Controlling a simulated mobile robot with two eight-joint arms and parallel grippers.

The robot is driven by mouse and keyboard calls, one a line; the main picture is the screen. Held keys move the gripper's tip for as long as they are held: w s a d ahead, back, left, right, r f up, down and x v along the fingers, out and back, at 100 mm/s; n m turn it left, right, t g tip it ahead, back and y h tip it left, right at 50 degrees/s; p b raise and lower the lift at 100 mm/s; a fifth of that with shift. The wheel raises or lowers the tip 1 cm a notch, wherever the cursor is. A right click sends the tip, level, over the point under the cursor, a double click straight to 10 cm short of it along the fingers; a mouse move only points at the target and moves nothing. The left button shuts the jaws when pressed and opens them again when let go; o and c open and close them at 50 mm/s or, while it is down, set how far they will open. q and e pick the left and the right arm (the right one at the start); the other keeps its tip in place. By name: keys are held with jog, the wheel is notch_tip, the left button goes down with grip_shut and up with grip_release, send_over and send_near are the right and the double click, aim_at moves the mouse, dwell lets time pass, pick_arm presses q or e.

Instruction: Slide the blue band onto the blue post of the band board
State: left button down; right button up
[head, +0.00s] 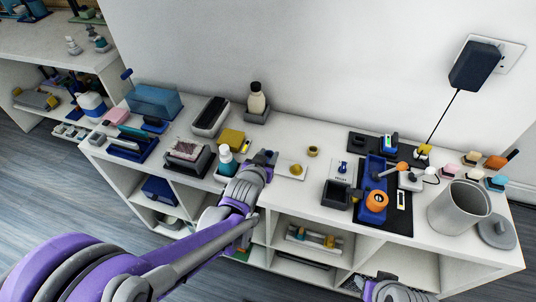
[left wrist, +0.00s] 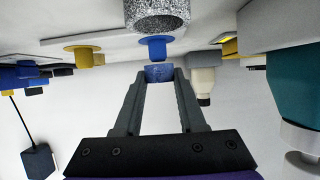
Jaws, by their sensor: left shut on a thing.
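My left gripper (head: 266,158) is over the back half of the white counter, at the left end of the band board (head: 284,173). In the left wrist view, its fingertips are shut on a small blue piece, seemingly the blue band (left wrist: 159,73). That view looks upside down. The blue post (left wrist: 157,47) with its wider foot stands right in line with the held band; I cannot tell whether they touch. A yellow post (head: 297,169) stands on the board's right part. My right gripper (head: 392,291) shows only partly at the bottom edge; its jaws are unclear.
A speckled grey ring-shaped piece (left wrist: 157,14) is close to the fingers. A black mat (head: 398,222) with blue trays is to the right.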

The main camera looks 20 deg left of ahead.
pick_arm(q)
jog(key=shift+f+b, duration=0.95)
jog(key=shift+f, duration=0.4)
jog(key=shift+c, duration=2)
grip_release()
jog(key=p+v, duration=0.2)
jog(key=v, duration=0.8)
jog(key=shift+s+r, duration=0.2)
jog(key=shift+s, duration=0.15)
jog(key=s+a+r+g+p, duration=0.1)
jog(key=s+r+g+p, duration=0.2)
jog(key=s+p, duration=0.3)
jog(key=s+a+r+g+p, duration=0.1)
jog(key=s+r+g+p, duration=0.3)
jog(key=s, duration=0.6)
jog(key=shift+s+a+r+g+p, duration=0.3)
jog(key=shift+s+r+p, duration=0.1)
jog(key=shift+r+p, duration=0.55)
